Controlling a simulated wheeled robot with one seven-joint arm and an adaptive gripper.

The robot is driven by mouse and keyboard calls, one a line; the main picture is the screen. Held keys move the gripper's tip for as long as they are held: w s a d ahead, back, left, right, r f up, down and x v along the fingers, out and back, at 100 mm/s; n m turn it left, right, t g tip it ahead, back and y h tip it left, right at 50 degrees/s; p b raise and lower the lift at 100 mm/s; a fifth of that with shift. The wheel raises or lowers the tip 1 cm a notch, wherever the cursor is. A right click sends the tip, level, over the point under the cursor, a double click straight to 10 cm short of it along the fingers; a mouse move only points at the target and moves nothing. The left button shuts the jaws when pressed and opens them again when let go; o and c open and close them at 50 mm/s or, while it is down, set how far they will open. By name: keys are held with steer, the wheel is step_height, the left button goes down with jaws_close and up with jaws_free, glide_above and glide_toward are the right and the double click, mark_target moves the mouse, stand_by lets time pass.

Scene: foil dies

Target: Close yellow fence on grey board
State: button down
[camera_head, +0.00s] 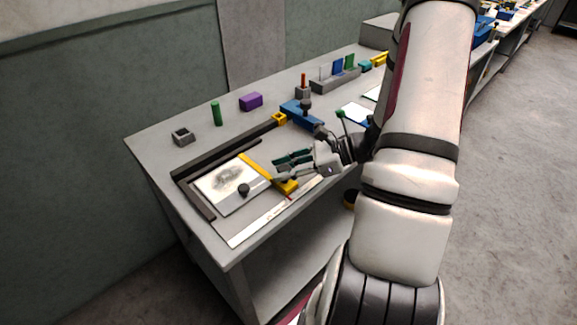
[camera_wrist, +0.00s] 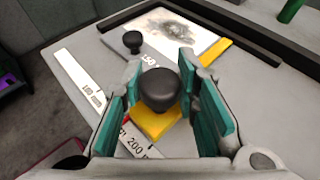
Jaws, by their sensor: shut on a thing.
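The yellow fence (camera_head: 253,166) is a bar along the right end of a white sheet (camera_head: 216,188) with a dark smudge. Its near end is a yellow block (camera_wrist: 158,122) with a round black knob (camera_wrist: 160,88). The bar also shows in the wrist view (camera_wrist: 216,51), partly hidden by a finger. The grey board (camera_head: 233,222) lies on the bench, with dark rails at its back and left. My gripper (camera_head: 279,170) has green-padded fingers on both sides of the black knob and is shut on it. In the wrist view my gripper (camera_wrist: 160,65) hides part of the block.
A second dark knob (camera_head: 243,190) stands by the sheet's front edge. A marked ruler strip (camera_wrist: 88,85) runs along the board's front. Behind are a grey hollow block (camera_head: 183,137), green cylinder (camera_head: 217,113), purple block (camera_head: 251,101) and blue tool (camera_head: 301,113).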

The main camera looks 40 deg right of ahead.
steer(key=shift+a, duration=0.5)
steer(key=c, duration=1.3)
jaws_free()
steer(key=v, duration=1.2)
